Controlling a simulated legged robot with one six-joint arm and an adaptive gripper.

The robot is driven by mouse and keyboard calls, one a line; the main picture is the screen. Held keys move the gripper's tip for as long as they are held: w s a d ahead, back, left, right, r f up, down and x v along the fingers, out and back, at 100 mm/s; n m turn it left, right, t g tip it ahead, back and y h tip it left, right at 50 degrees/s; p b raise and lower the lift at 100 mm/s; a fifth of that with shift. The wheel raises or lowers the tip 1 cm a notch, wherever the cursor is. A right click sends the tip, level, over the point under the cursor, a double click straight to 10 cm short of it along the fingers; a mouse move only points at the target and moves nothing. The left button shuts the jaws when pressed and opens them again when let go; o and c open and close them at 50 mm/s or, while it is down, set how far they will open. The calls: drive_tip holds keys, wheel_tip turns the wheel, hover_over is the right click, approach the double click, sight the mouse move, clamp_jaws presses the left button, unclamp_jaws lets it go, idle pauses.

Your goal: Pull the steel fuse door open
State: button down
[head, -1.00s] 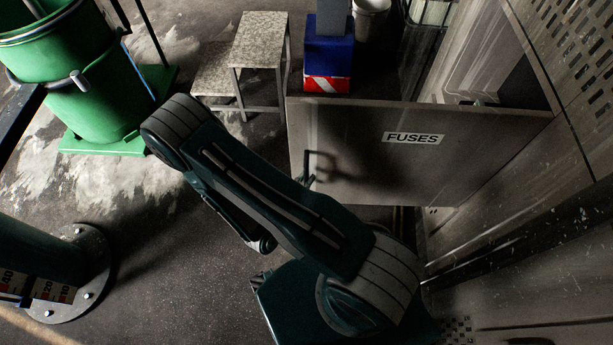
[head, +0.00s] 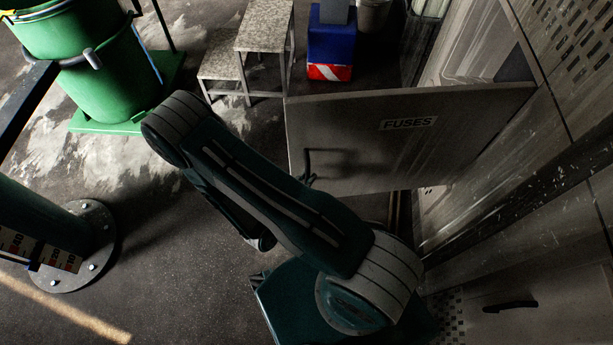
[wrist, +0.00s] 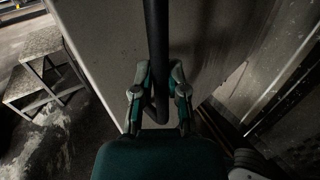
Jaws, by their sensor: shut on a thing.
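The steel fuse door (head: 350,130), a grey panel with a FUSES label (head: 408,123), stands swung out from the cabinet on the right in the head view. Its dark bar handle (head: 307,165) is near the door's left edge, partly hidden by my arm. In the wrist view the door (wrist: 105,40) fills the middle, and the handle (wrist: 156,40) runs down between the fingers of my gripper (wrist: 160,85). The fingers are closed on the handle from both sides.
The cabinet (head: 460,215) is on the right, with another dark handle (head: 510,305) low down. A green drum (head: 105,70) and a floor flange (head: 90,250) are at left. Grey steps (head: 262,35) and a blue box (head: 331,45) stand behind the door.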

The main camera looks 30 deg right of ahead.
drive_tip(key=c, duration=0.6)
unclamp_jaws()
drive_tip(key=shift+c, duration=0.2)
drive_tip(key=shift+a, duration=0.1)
drive_tip(key=v, duration=1.2)
